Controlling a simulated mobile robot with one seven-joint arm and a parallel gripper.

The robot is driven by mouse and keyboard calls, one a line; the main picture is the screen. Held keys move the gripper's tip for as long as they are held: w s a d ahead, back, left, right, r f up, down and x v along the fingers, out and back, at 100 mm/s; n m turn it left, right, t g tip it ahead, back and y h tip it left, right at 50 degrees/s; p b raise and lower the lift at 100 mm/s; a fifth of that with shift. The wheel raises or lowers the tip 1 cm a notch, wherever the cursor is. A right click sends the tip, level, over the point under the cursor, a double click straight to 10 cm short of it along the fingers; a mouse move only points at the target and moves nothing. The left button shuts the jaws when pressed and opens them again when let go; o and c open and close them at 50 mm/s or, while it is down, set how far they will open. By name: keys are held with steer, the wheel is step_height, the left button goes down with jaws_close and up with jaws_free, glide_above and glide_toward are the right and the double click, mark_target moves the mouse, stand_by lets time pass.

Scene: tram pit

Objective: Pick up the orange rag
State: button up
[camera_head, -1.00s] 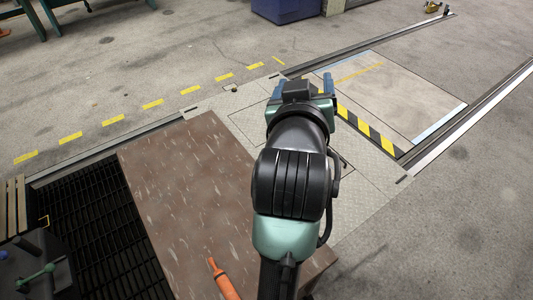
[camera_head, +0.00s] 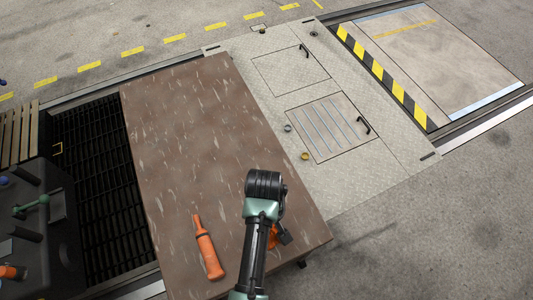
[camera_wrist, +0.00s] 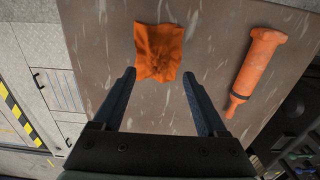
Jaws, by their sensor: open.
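The orange rag (camera_wrist: 158,52) lies crumpled on the brown table top (camera_wrist: 100,30) in the wrist view, ahead of my gripper. In the head view only a small orange patch of the rag (camera_head: 272,236) shows beside my arm, which hides the rest. My gripper (camera_wrist: 158,76) is open and empty in the wrist view, its two dark fingers pointing toward the rag's near edge. The fingers appear above the table and apart from the rag. In the head view my arm hides the gripper.
An orange tool with a thick handle (camera_head: 207,250) lies on the table left of my arm; it also shows in the wrist view (camera_wrist: 255,68). A dark grated pit (camera_head: 95,170) lies left of the table. Metal floor plates (camera_head: 290,85) lie beyond. The table's far part is clear.

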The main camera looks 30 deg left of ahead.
steer(key=shift+w+f+b, duration=0.15)
steer(key=shift+f+b, duration=0.2)
steer(key=shift+f, duration=1.15)
steer(key=shift+w+f+b, duration=0.1)
steer(key=shift+f+b, duration=0.2)
steer(key=shift+f, duration=1.2)
jaws_close()
